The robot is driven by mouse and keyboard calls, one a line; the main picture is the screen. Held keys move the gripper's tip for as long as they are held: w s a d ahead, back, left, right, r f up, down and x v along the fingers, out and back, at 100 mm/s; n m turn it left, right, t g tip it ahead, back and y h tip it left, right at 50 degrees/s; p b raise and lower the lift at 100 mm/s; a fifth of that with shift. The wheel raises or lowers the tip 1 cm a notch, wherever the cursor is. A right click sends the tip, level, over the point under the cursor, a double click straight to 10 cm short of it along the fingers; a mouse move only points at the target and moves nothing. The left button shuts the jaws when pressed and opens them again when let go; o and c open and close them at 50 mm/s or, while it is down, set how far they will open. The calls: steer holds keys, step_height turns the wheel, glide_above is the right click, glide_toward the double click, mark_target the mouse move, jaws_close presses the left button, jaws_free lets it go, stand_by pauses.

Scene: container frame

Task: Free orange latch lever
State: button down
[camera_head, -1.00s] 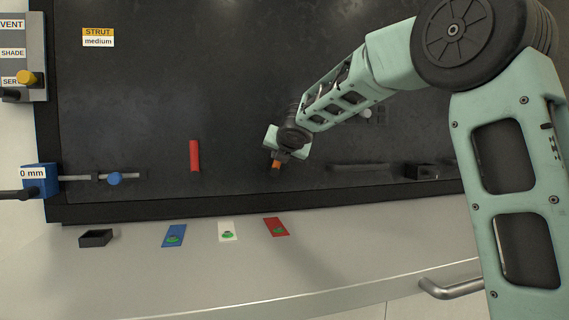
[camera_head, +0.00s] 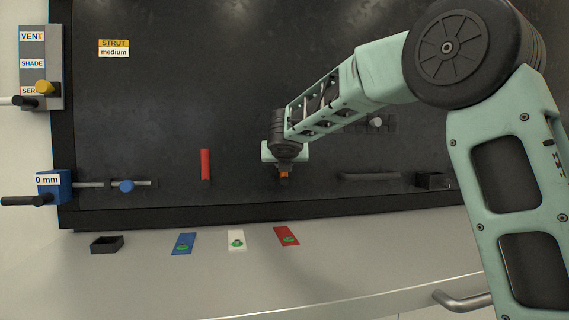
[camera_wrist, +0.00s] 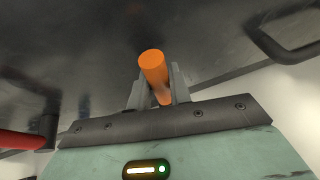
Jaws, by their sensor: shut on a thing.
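The orange latch lever (camera_wrist: 153,68) stands between the fingers of my gripper (camera_wrist: 158,90) in the wrist view, its round end pointing out past the fingertips. My gripper is shut on it. In the head view my gripper (camera_head: 284,176) is low on the dark panel, and only a small orange part of the lever (camera_head: 284,175) shows below it. The lever's base is hidden by my gripper.
A red lever (camera_head: 205,164) stands to the left on the panel (camera_head: 250,60). A blue block marked "0 mm" (camera_head: 54,186) with a rod is at far left. A dark handle (camera_head: 369,177) lies to the right. Blue (camera_head: 184,243), white (camera_head: 236,241) and red (camera_head: 286,236) cards lie on the ledge below.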

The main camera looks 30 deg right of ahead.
steer(key=c, duration=1.3)
jaws_free()
steer(key=b+v, duration=0.1)
steer(key=v, duration=1.6)
steer(key=shift+s, duration=0.15)
steer(key=shift+a, duration=0.1)
